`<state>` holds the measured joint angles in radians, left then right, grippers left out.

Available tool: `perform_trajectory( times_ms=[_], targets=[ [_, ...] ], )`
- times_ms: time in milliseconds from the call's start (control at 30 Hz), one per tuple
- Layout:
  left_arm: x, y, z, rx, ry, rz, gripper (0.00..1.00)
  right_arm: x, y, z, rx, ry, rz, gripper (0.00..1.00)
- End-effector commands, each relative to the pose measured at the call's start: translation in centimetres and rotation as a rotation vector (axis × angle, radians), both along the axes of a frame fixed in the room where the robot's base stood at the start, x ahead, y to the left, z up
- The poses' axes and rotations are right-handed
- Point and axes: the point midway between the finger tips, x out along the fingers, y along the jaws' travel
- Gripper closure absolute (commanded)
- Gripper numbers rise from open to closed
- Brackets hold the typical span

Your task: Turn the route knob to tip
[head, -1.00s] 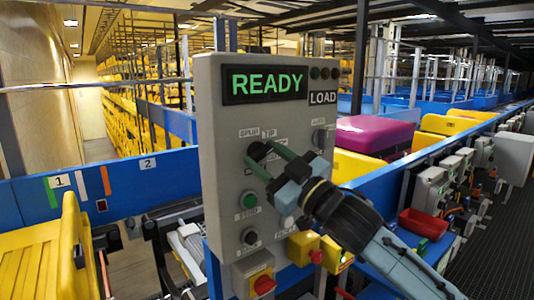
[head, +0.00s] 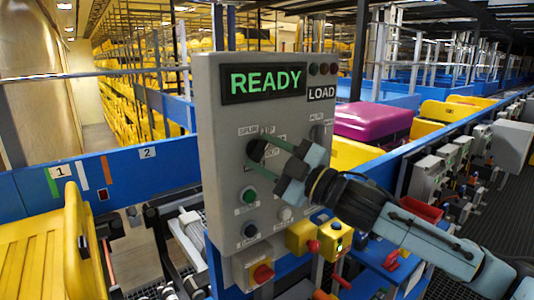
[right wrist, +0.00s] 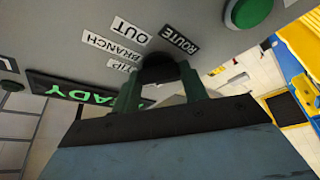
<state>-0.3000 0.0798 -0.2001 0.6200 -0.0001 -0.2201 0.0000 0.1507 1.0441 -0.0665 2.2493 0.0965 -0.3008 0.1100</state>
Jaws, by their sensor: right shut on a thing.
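The route knob (head: 257,151) is a dark round knob on the grey control panel (head: 222,110). My right gripper (head: 262,152) is shut on it, with its green fingers reaching in from the right. In the right wrist view the knob (right wrist: 160,68) sits between the two fingers (right wrist: 163,84). The labels ROUTE, OUT, BRANCH and a partly covered TIP (right wrist: 125,65) show around it there. Which label the knob points to I cannot tell, as the fingers cover its face. My left gripper is not in view.
The panel display (head: 265,82) reads READY, with LOAD beside it. A green button (head: 249,195) and a dark one (head: 251,231) sit below the knob. A red-and-yellow switch (head: 262,273) is at the panel's foot. Yellow boxes (head: 300,237) stand under my right arm.

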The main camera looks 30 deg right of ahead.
Motion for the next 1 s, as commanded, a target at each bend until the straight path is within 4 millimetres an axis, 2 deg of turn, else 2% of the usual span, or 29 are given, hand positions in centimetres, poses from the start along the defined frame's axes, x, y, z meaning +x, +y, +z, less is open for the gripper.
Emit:
perform_trajectory(
  times_ms=[233, 267, 400, 767, 1000],
  targets=[
    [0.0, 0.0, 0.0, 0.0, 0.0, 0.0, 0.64, 0.0, 0.0, 0.1, -0.001, -0.003, -0.001, 0.79],
    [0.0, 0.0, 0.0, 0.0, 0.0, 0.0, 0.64, 0.0, 0.0, 0.1, -0.001, -0.003, -0.001, 0.53],
    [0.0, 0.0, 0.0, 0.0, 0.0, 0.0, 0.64, 0.0, 0.0, 0.1, 0.0, -0.002, -0.001, 0.35],
    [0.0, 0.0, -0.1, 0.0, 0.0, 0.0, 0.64, -0.2, -0.1, -0.1, 0.001, 0.001, -0.001, 0.35],
    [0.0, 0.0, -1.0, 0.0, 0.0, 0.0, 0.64, -1.8, -0.8, -0.8, 0.001, 0.005, -0.001, 0.35]
  ],
)
